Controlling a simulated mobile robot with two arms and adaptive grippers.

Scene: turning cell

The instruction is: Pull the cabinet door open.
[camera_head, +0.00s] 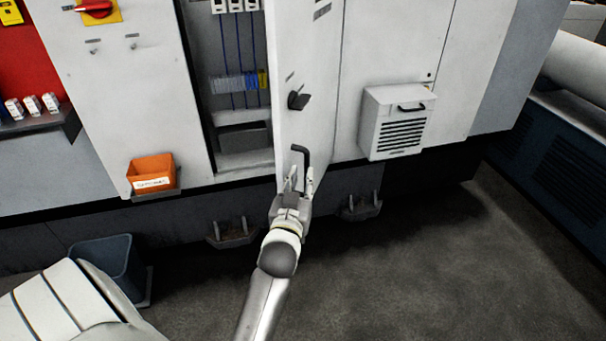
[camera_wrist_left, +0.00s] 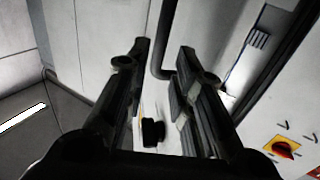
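The cabinet door (camera_head: 309,75) stands partly open, showing the cabinet's inside. It carries a black bent handle (camera_head: 304,152) low on its face and a black knob (camera_head: 298,101) above it. My left gripper (camera_head: 298,178) is at the lower end of the handle, its fingers pointing up. In the left wrist view the two fingers of my left gripper (camera_wrist_left: 163,48) are spread, and the handle (camera_wrist_left: 157,57) shows between them; gaps show, and I cannot tell whether either finger touches it. My right gripper is not in view.
The open cabinet interior (camera_head: 238,135) holds wiring and terminals. An orange bin (camera_head: 152,173) hangs left of it. A vented box (camera_head: 397,122) sticks out at right. A blue bin (camera_head: 106,264) stands on the floor at left. The floor (camera_head: 400,270) at right is clear.

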